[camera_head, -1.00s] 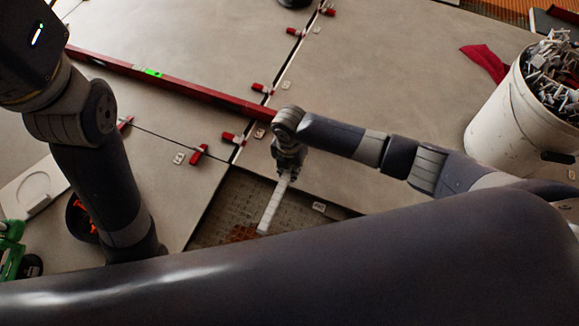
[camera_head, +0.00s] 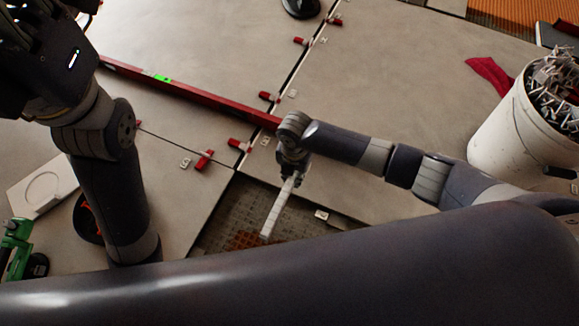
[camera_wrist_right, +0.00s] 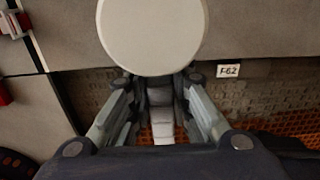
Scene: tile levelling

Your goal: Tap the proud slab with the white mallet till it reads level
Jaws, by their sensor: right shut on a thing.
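My right gripper (camera_head: 291,176) is shut on the white mallet (camera_head: 274,212). Its pale handle points down the head view over an open, untiled bay. In the right wrist view the mallet's round white head (camera_wrist_right: 152,35) is just beyond the fingers (camera_wrist_right: 160,112), over the slabs; its contact with them cannot be told. A long red level (camera_head: 205,96) with a bright green vial (camera_head: 162,78) lies across the grey slabs (camera_head: 220,45). Which slab stands proud cannot be told. My left gripper (camera_head: 40,50) is at the upper left, its fingers partly cut off.
Red clips (camera_head: 239,145) stand along the slab joints. A white bucket (camera_head: 497,135) full of grey pieces is at the right, beside a red cloth (camera_head: 490,75). A green tool (camera_head: 15,245) lies at lower left. My own arm covers the lower edge.

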